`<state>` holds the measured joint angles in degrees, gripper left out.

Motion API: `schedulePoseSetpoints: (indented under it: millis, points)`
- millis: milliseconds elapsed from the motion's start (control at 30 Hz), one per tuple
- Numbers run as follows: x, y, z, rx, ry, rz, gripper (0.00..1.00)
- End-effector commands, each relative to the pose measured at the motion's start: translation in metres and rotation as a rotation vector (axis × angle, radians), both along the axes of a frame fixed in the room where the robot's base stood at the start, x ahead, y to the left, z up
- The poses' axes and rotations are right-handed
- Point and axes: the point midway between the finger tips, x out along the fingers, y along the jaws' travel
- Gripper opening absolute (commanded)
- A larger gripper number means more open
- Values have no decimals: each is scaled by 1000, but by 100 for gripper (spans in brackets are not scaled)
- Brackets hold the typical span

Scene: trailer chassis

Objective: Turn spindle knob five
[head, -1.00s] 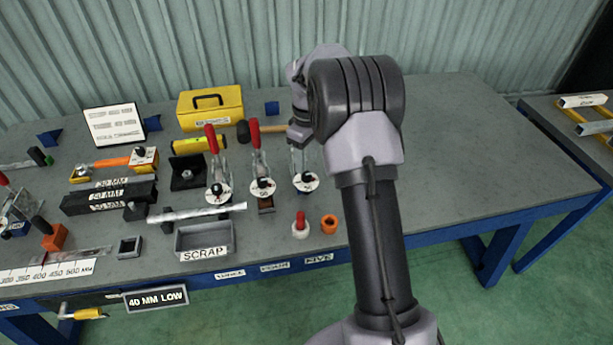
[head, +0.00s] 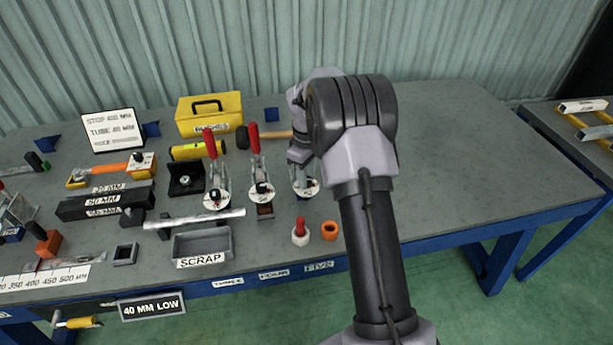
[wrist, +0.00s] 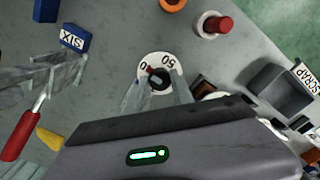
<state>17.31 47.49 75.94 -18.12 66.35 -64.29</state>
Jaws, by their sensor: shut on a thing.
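Spindle knob five is a small black knob on a white numbered dial (wrist: 157,62), in the middle of the wrist view. The black knob (wrist: 159,82) sits between my gripper's fingers (wrist: 160,88), which are shut on it. A red mark shows beside the knob. In the head view the white dial (head: 311,190) is the rightmost of three in a row, and my gripper (head: 303,174) is over it, partly hiding the knob. The label FIVE (head: 319,266) is on the bench's front edge below it.
Two red-handled clamps with white dials (head: 217,196) (head: 262,191) stand left of my gripper. A red-topped white piece (head: 300,232) and an orange ring (head: 330,230) lie in front. The scrap tray (head: 202,245) is front left. The bench's right side is clear.

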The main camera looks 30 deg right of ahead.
Motion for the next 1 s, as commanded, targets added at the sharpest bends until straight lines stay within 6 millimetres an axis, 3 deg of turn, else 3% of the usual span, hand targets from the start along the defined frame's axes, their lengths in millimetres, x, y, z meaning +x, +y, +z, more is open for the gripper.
schedulePoseSetpoints:
  millis: [367, 1000]
  points:
    - [0, 0, 2, 9, -1, -138, 0]
    - [-1, -1, 1, 39, -11, -731, 0]
